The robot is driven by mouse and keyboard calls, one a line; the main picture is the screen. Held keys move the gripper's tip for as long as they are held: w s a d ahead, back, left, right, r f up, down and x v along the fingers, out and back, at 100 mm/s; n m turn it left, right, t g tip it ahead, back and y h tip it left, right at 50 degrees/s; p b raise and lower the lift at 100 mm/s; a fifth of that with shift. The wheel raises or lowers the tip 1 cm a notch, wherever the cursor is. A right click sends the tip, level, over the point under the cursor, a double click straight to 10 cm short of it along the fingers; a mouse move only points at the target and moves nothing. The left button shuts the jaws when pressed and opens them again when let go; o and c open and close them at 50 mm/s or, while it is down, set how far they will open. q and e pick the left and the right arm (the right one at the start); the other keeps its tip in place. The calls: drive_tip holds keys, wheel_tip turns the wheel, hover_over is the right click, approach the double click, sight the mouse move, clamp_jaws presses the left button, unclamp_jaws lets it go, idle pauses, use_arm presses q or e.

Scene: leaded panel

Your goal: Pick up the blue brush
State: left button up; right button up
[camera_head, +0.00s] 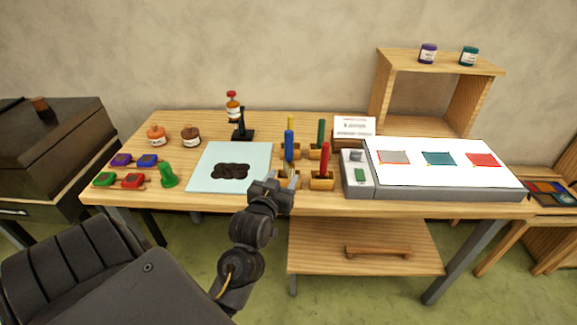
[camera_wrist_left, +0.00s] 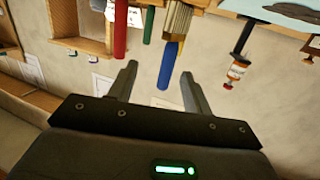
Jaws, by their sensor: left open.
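The blue brush (camera_head: 289,142) stands upright, handle up, among other brushes in the wooden holders near the table's middle. In the left wrist view, which is upside down, the blue brush (camera_wrist_left: 168,66) hangs between and beyond my fingertips. Its pale ferrule is toward the top of that view. My left gripper (camera_head: 290,180) is open and in front of the brush, low by its holder. The gripper's two fingers also show in the left wrist view (camera_wrist_left: 158,82), with nothing held. The brush's lower end is partly hidden by the gripper in the head view. My right gripper does not show.
A red brush (camera_head: 324,160), a green brush (camera_head: 320,133) and a yellow brush (camera_head: 291,124) stand close by. A pale mat (camera_head: 205,178) with a dark patch lies left. A white light panel (camera_head: 440,183) lies right. A small stand (camera_head: 242,134) is behind.

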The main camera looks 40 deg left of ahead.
sight(288, 147)
use_arm(q)
drive_tip(key=shift+n+t+y, duration=0.3)
drive_tip(key=shift+n+y, duration=0.2)
drive_tip(key=shift+y, duration=0.3)
drive_tip(key=w+a+r, duration=0.1)
drive_tip(key=w, duration=0.1)
drive_tip(key=w+a+r, duration=0.1)
drive_tip(key=w+a+r+p, duration=0.1)
drive_tip(key=w+a, duration=0.1)
drive_tip(key=shift+w, duration=0.3)
drive_tip(key=shift+w+a+r, duration=0.1)
drive_tip(key=shift+r, duration=0.05)
drive_tip(key=p+x, duration=0.1)
drive_tip(key=x, duration=0.1)
drive_tip(key=p+x, duration=0.1)
drive_tip(key=x, duration=0.2)
drive_tip(key=shift+f, duration=0.25)
clamp_jaws()
